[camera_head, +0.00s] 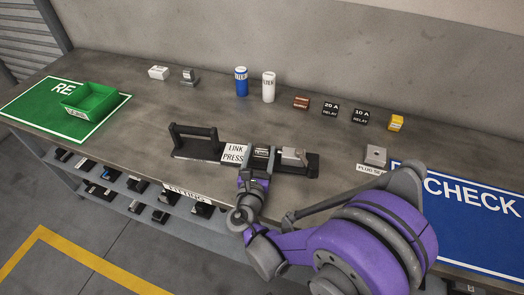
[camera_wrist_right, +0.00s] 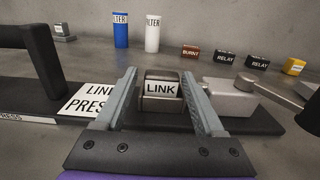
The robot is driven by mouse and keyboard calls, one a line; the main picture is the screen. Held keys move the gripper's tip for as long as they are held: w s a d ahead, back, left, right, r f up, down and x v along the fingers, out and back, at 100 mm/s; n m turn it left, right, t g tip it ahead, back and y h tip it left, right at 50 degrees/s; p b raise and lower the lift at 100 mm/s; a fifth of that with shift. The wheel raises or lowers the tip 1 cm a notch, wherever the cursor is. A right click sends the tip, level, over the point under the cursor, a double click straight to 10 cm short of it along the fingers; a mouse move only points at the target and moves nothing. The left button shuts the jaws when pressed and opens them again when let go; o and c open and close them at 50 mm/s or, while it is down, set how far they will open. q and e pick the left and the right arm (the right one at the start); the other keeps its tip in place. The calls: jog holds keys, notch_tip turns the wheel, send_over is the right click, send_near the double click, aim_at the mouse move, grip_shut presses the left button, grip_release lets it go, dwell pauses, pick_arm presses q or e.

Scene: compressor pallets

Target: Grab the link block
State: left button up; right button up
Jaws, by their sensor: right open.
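The link block (camera_wrist_right: 161,89) is a small metallic block with a white LINK label, seated in the link press. In the head view the block (camera_head: 261,152) is partly hidden by my gripper. The dark link press (camera_head: 215,153) has a handle on its left and a light metal block on its right. My right gripper (camera_head: 259,157) is at the press. In the wrist view its two grey fingers (camera_wrist_right: 165,95) are open, one on each side of the link block; I cannot tell whether they touch it. My left gripper is not in view.
Behind the press stand a blue filter (camera_head: 241,81), a white filter (camera_head: 268,87), a brown burnt block (camera_head: 301,103), two black relays (camera_head: 331,109) and a yellow block (camera_head: 396,122). A green bin (camera_head: 88,102) sits on the left mat. The blue CHECK mat (camera_head: 465,215) is at right.

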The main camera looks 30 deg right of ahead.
aim_at(263, 145)
jog(key=x, duration=0.5)
jog(key=shift+d, duration=0.2)
